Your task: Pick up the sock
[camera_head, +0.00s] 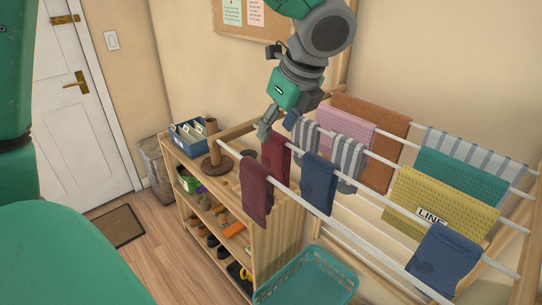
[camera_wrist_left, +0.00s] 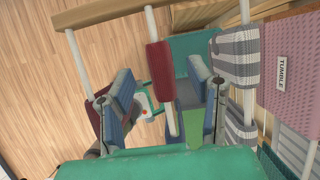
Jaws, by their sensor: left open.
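Several socks hang over the white rods of a drying rack (camera_head: 345,233). A dark red sock (camera_head: 256,192) hangs on the front rod and another dark red one (camera_head: 275,157) hangs behind it. A blue sock (camera_head: 319,184) and grey-striped socks (camera_head: 347,157) hang to their right. My left gripper (camera_head: 277,127) is open, above the rack's left end by the rear dark red sock. In the left wrist view, a dark red sock (camera_wrist_left: 159,70) on a rod shows between the spread fingers (camera_wrist_left: 160,66), not gripped. A striped sock (camera_wrist_left: 234,56) is right of them. My right gripper is not in view.
Pink (camera_head: 345,125), brown, teal and yellow (camera_head: 435,205) towels and a larger blue cloth (camera_head: 444,262) hang farther right. A teal basket (camera_head: 308,278) sits below.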

